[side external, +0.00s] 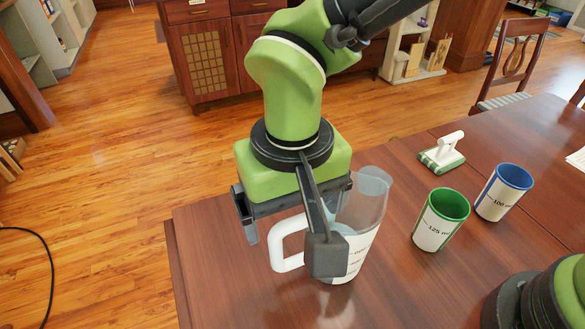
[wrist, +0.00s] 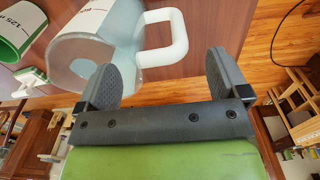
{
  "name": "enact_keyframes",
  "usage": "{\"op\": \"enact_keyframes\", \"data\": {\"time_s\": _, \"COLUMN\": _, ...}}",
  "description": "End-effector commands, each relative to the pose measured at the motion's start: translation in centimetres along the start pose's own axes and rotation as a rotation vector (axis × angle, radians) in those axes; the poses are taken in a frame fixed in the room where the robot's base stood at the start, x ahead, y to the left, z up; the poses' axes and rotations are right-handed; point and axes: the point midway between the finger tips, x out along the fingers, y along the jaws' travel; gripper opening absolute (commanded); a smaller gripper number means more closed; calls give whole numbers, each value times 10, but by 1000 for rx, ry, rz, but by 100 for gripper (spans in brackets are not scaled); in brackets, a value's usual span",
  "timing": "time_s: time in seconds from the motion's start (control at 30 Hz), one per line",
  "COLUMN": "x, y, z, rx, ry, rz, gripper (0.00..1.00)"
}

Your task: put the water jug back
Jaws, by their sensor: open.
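The water jug (side external: 371,212) is a clear, tapered jug with a white label band and a white handle (side external: 276,246). It stands upright on the wooden table, partly hidden behind my gripper. My gripper (side external: 288,248) is open and points down, with one finger on each side of the handle in the side view. In the wrist view the jug (wrist: 100,38) is at the upper left. Its handle (wrist: 178,40) shows between and just beyond the spread fingertips (wrist: 162,75). I see no grip on the handle; whether a finger touches the jug wall is unclear.
A green-rimmed cup (side external: 431,232) and a blue-rimmed cup (side external: 494,203) stand right of the jug. A small white stand on a green-striped base (side external: 441,155) is behind them. The wooden table's (side external: 215,270) left edge is close to my gripper. A chair (side external: 512,65) is beyond.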

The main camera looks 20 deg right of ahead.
Motion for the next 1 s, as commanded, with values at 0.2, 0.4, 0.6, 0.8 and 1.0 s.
{"op": "enact_keyframes", "data": {"time_s": 0.2, "x": -47, "y": 0, "z": 0, "rx": 0, "ry": 4, "rz": -4, "gripper": 93}}
{"op": "enact_keyframes", "data": {"time_s": 0.4, "x": -67, "y": 0, "z": 0, "rx": 0, "ry": 1, "rz": -1, "gripper": 93}}
{"op": "enact_keyframes", "data": {"time_s": 0.6, "x": -70, "y": 0, "z": 0, "rx": 0, "ry": 0, "rz": 0, "gripper": 93}}
{"op": "enact_keyframes", "data": {"time_s": 0.8, "x": -82, "y": 12, "z": -4, "rx": 15, "ry": 11, "rz": -23, "gripper": 93}}
{"op": "enact_keyframes", "data": {"time_s": 1.0, "x": -136, "y": 85, "z": -11, "rx": 97, "ry": 91, "rz": -143, "gripper": 93}}
